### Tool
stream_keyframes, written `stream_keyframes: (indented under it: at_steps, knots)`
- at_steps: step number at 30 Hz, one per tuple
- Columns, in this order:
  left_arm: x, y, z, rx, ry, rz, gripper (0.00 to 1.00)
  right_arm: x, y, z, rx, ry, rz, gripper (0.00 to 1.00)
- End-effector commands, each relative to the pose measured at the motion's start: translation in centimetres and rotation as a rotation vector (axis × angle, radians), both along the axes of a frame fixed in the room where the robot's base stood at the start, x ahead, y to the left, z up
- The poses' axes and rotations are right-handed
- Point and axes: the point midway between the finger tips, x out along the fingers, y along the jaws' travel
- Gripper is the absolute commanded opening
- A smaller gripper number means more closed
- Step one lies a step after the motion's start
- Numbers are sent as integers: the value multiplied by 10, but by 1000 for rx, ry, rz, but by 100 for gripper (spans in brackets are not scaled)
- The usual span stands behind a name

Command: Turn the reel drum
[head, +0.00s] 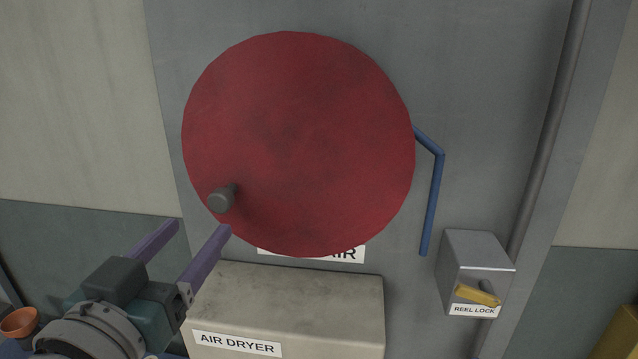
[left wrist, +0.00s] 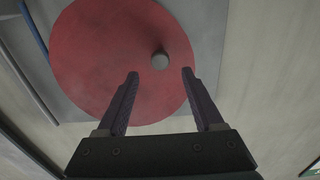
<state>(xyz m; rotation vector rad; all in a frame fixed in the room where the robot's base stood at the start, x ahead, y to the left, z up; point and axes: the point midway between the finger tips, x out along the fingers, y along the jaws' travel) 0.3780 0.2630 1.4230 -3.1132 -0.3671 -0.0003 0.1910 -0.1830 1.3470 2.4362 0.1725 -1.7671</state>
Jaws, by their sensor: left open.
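The reel drum (head: 300,130) is a large red disc on a grey wall panel. It also fills the upper part of the left wrist view (left wrist: 105,60). A grey knob handle (head: 221,200) sticks out near its lower left edge. In the left wrist view the handle (left wrist: 160,60) lies ahead of the fingers, between their lines. My left gripper (head: 200,228) is open and empty, its two purple fingers pointing up toward the drum, below and near the handle. I see no contact with the handle. My right gripper is not in view.
A beige box labelled AIR DRYER (head: 300,305) stands below the drum, close to my left gripper. A grey REEL LOCK box (head: 475,262) with a yellow lever (head: 478,295) is at right. A blue bent pipe (head: 433,195) runs beside the drum. An orange bowl-like object (head: 18,321) is at far left.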

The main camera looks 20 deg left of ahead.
Motion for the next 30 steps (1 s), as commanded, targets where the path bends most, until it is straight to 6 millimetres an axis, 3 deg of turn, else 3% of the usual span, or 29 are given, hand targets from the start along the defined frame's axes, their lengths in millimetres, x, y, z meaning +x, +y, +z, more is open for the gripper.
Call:
stream_keyframes:
  at_steps: [9, 15, 27, 30]
  knots:
    - [56, 14, 3, -3, -2, 0, 69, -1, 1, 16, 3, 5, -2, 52]
    - [79, 19, 1, -5, -1, 0, 69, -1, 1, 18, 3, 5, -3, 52]
    - [86, 21, 0, -6, 0, 1, 69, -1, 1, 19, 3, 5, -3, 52]
    - [86, 21, 0, -6, 0, 1, 59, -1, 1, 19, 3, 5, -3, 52]
